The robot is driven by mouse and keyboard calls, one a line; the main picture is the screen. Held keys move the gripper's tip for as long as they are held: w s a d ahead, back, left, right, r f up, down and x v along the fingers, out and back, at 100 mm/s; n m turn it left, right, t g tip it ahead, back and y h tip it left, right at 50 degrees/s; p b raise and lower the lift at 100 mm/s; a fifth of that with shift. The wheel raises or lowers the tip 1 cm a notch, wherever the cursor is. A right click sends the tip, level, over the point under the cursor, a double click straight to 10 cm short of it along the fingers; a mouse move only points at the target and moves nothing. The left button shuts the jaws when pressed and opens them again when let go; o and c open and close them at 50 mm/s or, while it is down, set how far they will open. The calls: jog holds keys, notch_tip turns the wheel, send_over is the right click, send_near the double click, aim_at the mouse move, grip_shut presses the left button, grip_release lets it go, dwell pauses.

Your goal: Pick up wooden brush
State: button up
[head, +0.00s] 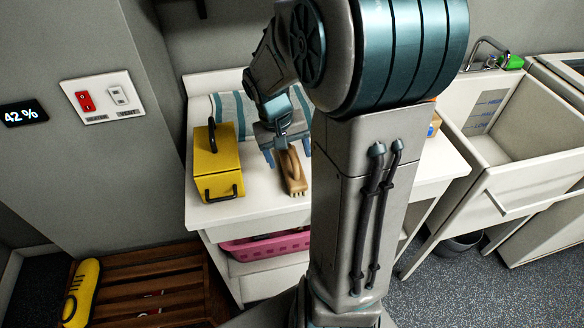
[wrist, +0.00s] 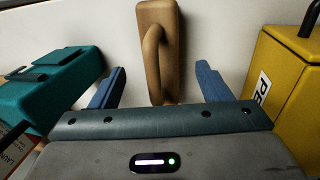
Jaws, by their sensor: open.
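The wooden brush (head: 292,174) lies on the white countertop (head: 262,208) near its front edge. In the wrist view the brush (wrist: 163,18) shows as a tan block with an arched handle, its lower end hidden behind my gripper's body. My gripper (head: 277,143) is over the counter at the brush. In the wrist view its blue fingers (wrist: 158,84) are spread, one on each side of the brush, with gaps between. I cannot tell how far the fingertips are above the counter.
A yellow box (head: 216,160) with black handles stands left of the brush; it is close on the right in the wrist view (wrist: 285,75). A teal object (wrist: 52,88) is on the other side. A striped towel (head: 232,110) lies behind. A pink basket (head: 262,246) sits below.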

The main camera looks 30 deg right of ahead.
aim_at(291, 167)
jog(key=f, duration=0.4)
jog(key=shift+d, duration=0.3)
jog(key=c, duration=1.2)
notch_tip(291, 167, up, 10)
jog(key=shift+r, duration=0.1)
jog(key=o, duration=0.4)
jog(key=shift+c, duration=0.8)
jog(key=shift+s, duration=0.1)
